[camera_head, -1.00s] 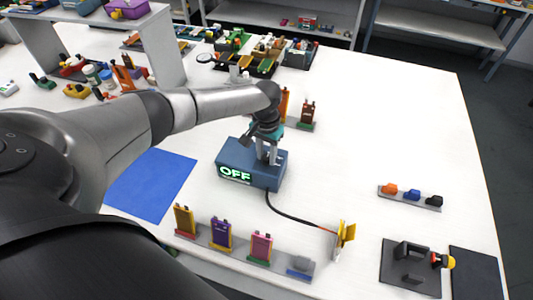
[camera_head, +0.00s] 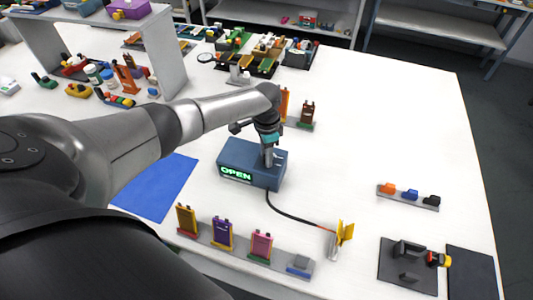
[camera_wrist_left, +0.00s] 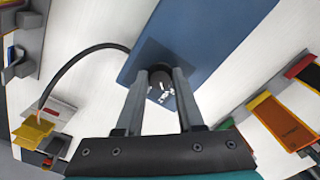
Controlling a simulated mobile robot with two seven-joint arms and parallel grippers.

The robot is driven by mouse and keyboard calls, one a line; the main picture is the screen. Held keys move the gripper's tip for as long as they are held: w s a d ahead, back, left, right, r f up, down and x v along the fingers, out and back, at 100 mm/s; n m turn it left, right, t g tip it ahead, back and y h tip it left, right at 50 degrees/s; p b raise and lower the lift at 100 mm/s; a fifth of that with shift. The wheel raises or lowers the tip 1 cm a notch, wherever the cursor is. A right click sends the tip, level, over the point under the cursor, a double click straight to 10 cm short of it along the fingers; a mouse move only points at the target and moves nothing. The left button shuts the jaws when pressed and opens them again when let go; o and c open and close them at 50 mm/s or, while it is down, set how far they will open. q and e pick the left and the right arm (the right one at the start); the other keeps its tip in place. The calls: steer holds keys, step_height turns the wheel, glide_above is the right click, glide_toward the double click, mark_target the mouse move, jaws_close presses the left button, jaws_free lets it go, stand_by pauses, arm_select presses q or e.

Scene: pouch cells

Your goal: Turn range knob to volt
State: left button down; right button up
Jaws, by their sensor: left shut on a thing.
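A blue meter box (camera_head: 240,155) stands on the white table, and its green display (camera_head: 236,174) reads OPEN. My left gripper (camera_head: 269,158) points down at the right part of the box top. In the left wrist view my left gripper (camera_wrist_left: 160,80) is shut on the dark round range knob (camera_wrist_left: 161,88), one finger on each side. White markings show on the box beside the knob. In the head view the knob is hidden by the gripper. My right gripper is not in view.
A black cable (camera_head: 290,216) runs from the box to a yellow clip (camera_head: 345,233). A rack (camera_head: 225,245) of coloured pouch cells stands in front. A blue mat (camera_head: 155,187) lies left of the box. The table right of the box is mostly clear.

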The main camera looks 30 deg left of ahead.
arm_select(q)
steer(key=shift+m, duration=0.3)
steer(key=shift+w, duration=0.1)
steer(key=c, duration=0.5)
jaws_free()
step_height(320, 180, up, 15)
steer(key=shift+r+p, duration=0.15)
steer(key=shift+p, duration=0.8)
